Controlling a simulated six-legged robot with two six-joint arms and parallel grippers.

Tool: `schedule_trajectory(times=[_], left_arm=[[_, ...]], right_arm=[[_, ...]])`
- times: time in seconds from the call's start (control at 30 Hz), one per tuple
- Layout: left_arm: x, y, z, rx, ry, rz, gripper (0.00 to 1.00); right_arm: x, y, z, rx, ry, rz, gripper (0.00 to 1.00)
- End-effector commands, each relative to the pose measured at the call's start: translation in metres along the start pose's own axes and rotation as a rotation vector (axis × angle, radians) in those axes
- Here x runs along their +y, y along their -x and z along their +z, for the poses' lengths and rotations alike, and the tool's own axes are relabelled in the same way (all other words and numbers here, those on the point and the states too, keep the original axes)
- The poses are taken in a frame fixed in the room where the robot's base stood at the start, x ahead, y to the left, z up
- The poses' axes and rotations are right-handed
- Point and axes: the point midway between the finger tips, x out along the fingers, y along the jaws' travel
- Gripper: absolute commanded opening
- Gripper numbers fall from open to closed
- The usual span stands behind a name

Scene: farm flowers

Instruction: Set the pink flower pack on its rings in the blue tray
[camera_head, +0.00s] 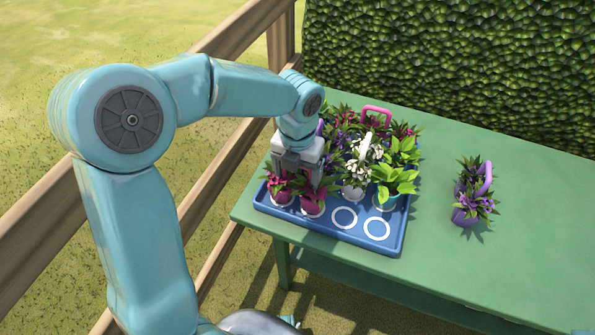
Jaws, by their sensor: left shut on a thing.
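The blue tray (330,232) stands on the green table, with several white rings on its floor. The pink flower pack (313,204), two pink pots with dark pink flowers, is at the tray's front left corner. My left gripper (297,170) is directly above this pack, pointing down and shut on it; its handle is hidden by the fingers. The pots look to be at or just above their rings; I cannot tell if they touch. My right gripper is not in view.
White-flowered and green-leaved pots (396,177) fill the tray just right of the gripper, with other packs behind. Two front rings (376,228) are bare. A purple flower pack (473,195) stands on the table to the right. A hedge (450,60) rises behind.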

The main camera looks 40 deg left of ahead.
Motion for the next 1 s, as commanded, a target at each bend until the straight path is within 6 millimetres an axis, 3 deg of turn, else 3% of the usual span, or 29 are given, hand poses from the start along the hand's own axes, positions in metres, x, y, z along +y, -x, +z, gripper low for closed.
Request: schedule_trajectory(times=[0.1,0.13,0.2,0.4,0.53,1.0], left_arm=[[0.0,-0.003,0.0,-0.001,0.0,0.0,0.18],[0.0,-0.003,0.0,0.0,0.0,0.0,0.83],[0.0,-0.003,0.0,0.0,0.0,0.0,1.0],[0.0,-0.002,0.0,0.0,0.0,0.0,1.0],[0.0,0.009,0.001,-0.003,0.0,0.0,1.0],[0.0,0.107,0.001,-0.003,0.0,0.0,1.0]], right_arm=[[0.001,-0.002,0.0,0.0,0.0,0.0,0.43],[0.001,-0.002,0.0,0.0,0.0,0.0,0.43],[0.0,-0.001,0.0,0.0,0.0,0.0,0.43],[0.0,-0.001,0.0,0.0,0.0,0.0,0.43],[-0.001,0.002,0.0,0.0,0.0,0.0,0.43],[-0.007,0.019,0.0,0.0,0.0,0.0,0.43]])
